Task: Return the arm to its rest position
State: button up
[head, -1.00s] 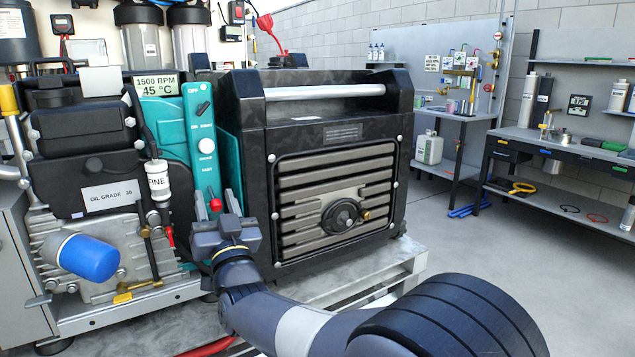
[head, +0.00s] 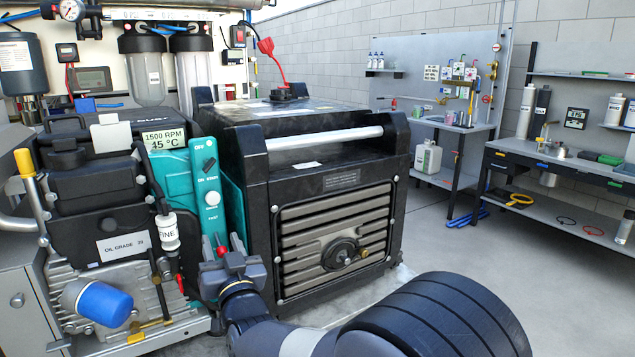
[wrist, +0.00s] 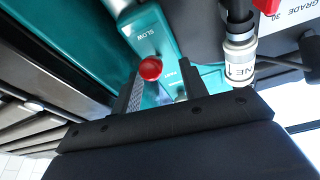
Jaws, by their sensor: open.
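My gripper (head: 230,250) is in front of the teal control panel (head: 209,190) of the generator, with my arm reaching in from the lower right. In the wrist view my gripper (wrist: 158,82) has its two dark fingers spread apart. A red ball knob (wrist: 150,69) shows at the fingertips, nearer the left finger; I cannot tell whether it touches. The red knob also shows in the head view (head: 221,251), just above my gripper. The panel carries a lever marked SLOW in the wrist view.
The black generator housing (head: 335,190) with its slatted grille stands close right of my gripper. A blue oil filter (head: 104,303) and a white-labelled tube (head: 165,232) are at left. Benches (head: 560,165) stand at the back right. The floor (head: 455,250) between is clear.

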jog(key=shift+r+g+h+p, duration=0.6)
jog(key=shift+r+g+p, duration=0.45)
jog(key=shift+p, duration=4.45)
jog(key=shift+f+g+p, duration=0.25)
jog(key=shift+g+p, duration=0.1)
jog(key=shift+p, duration=0.55)
jog(key=shift+s+d, duration=0.15)
jog(key=shift+s, duration=0.2)
jog(key=shift+f, duration=0.1)
